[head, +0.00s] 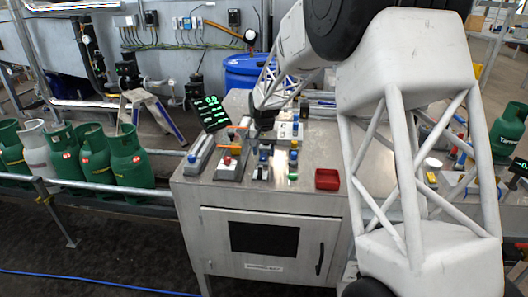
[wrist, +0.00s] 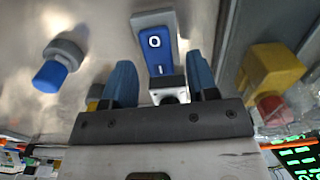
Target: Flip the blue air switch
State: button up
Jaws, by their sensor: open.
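The blue air switch (wrist: 154,48) is a blue rocker marked with a white O, set in a grey housing, in the upper middle of the wrist view. My gripper (wrist: 162,84) is open, with its two blue fingertips apart on either side of the switch's lower end in the picture. I cannot tell whether a fingertip touches it. In the head view my gripper (head: 262,134) is low over the metal cabinet top, and the switch is too small to make out clearly there.
A round blue button (wrist: 50,75) is left of the fingers in the wrist view. A yellow box (wrist: 272,68) with a red button (wrist: 271,108) is close on the right. In the head view a red tray (head: 327,179) sits on the cabinet (head: 310,203), and a green-lettered display (head: 210,113) stands left of my gripper.

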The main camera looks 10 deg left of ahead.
jog(key=shift+f, duration=0.3)
jog(key=c, duration=0.9)
jog(key=shift+w+g, duration=0.15)
jog(key=shift+g, duration=0.45)
jog(key=o, duration=0.9)
